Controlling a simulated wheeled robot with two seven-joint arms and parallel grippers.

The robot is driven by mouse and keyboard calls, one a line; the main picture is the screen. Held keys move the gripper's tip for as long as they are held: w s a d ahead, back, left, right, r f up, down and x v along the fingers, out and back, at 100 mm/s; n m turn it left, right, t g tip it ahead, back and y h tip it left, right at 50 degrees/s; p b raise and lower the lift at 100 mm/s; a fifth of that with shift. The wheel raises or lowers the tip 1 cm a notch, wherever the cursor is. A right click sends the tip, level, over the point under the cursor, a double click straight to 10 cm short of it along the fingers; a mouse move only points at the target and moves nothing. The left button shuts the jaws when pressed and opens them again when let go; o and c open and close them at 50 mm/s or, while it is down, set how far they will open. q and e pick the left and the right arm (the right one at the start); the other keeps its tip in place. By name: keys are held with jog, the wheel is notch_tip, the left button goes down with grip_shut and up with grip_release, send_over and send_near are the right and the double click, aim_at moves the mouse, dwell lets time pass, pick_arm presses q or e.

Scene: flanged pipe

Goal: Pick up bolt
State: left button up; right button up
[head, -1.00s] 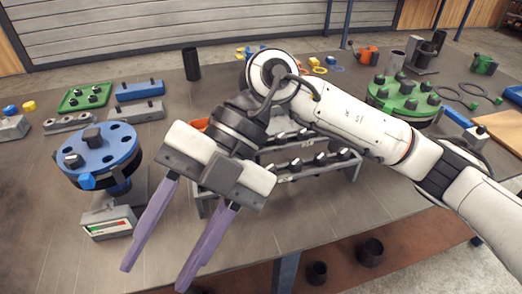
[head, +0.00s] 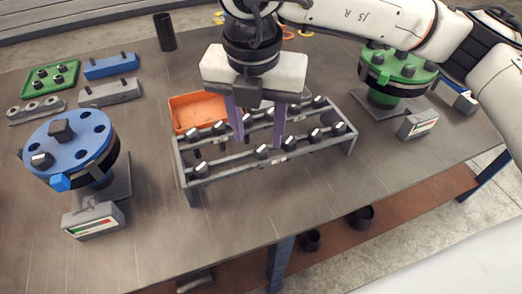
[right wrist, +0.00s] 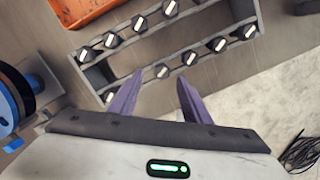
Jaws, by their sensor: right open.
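Several dark bolts with pale-marked heads stand in two rows in a grey rack (head: 232,174) on the table. One front-row bolt (head: 261,151) shows between and just below the fingers of my right gripper (head: 259,143). That gripper is open, points down over the rack, and holds nothing. In the right wrist view the purple fingers (right wrist: 155,92) stand apart, and a bolt (right wrist: 162,71) lies beyond the gap between them. I cannot tell the exact height of the fingertips above the bolts. My left gripper is not in view.
A blue flange (head: 76,142) on a stand is left of the rack, and a green flange (head: 398,66) is at the right. An orange tray (head: 190,108) is behind the rack. The table's front edge is close below the rack.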

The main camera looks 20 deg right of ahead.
aim_at(261, 148)
jog(key=f, duration=0.4)
jog(key=shift+w+d, duration=0.2)
jog(key=shift+d, duration=0.15)
grip_shut()
jog(key=shift+r, duration=0.1)
